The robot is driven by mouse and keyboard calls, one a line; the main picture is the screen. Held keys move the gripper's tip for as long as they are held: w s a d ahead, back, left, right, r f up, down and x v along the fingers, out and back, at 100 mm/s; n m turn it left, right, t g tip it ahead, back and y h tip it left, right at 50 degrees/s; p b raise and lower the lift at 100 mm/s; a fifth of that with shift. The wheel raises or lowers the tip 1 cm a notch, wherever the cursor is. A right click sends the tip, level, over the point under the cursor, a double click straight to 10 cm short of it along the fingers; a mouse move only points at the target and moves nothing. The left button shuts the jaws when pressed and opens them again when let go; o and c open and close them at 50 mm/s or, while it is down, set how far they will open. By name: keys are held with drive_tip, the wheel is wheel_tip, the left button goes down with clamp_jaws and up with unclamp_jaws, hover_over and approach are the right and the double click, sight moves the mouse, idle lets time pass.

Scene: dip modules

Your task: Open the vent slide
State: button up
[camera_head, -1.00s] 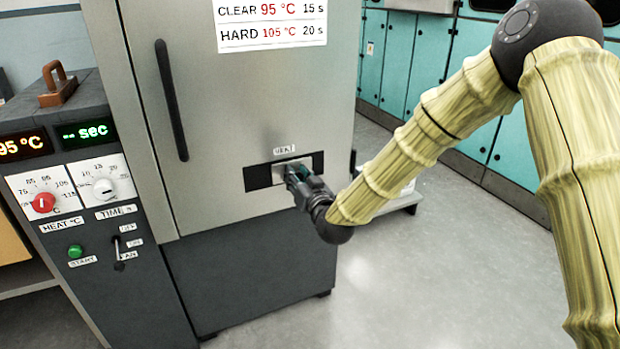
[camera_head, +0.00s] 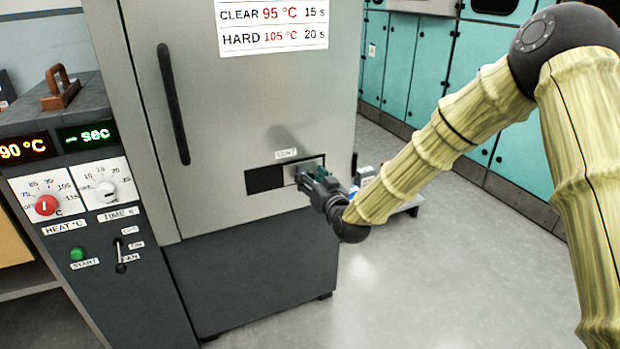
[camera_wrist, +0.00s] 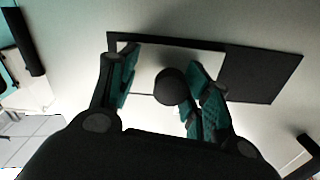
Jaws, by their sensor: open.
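The vent slide is a light metal plate (camera_head: 314,162) in a dark slot (camera_head: 264,180) in the lower part of the grey cabinet door, under a small label. The plate is at the right end of the slot, and the left part shows dark. My gripper (camera_head: 306,174) is at the plate and hides part of it. In the wrist view, a round dark knob (camera_wrist: 171,87) stands out from the plate (camera_wrist: 205,62). The dark part (camera_wrist: 265,75) is at right there.
A control panel with a red dial (camera_head: 46,205), a green button (camera_head: 77,252) and a small lever (camera_head: 120,256) stands at left. A long black door handle (camera_head: 173,105) is above left of the slot. Open floor (camera_head: 450,260) lies at right.

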drive_tip(key=shift+a+r, duration=0.15)
drive_tip(key=shift+s, duration=0.35)
drive_tip(key=v, duration=1.1)
drive_tip(key=shift+s+d, duration=0.2)
drive_tip(key=shift+d, duration=0.05)
drive_tip(key=shift+f, duration=0.2)
